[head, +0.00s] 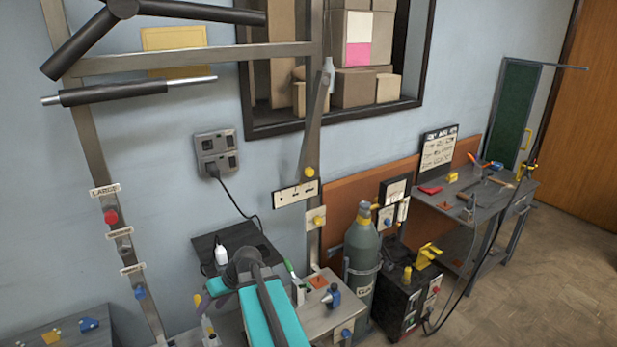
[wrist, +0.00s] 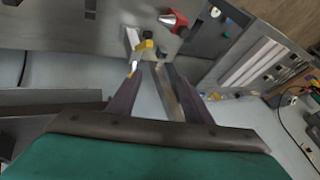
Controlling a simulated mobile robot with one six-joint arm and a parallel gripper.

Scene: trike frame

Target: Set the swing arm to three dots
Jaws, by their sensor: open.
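The swing arm (head: 312,125) appears to be the grey lever hanging from a pivot high on the upright post, with a yellow knob (head: 309,171) at its lower end. The knob is just above the right part of a pale plate (head: 283,197) with dark marks, too small to read as dots. My gripper (wrist: 157,75) is open in the wrist view, its two dark fingers apart with nothing held. In the head view my teal arm is low in front of the post, below and left of the plate, and the fingertips are not clear.
A grey gas cylinder (head: 362,250) and a black box unit (head: 402,300) stand right of the post. A wall socket (head: 216,152) with a cable is to the left. A bench top (head: 318,318) holds small items near my arm. In the wrist view a red knob (wrist: 173,20) is ahead.

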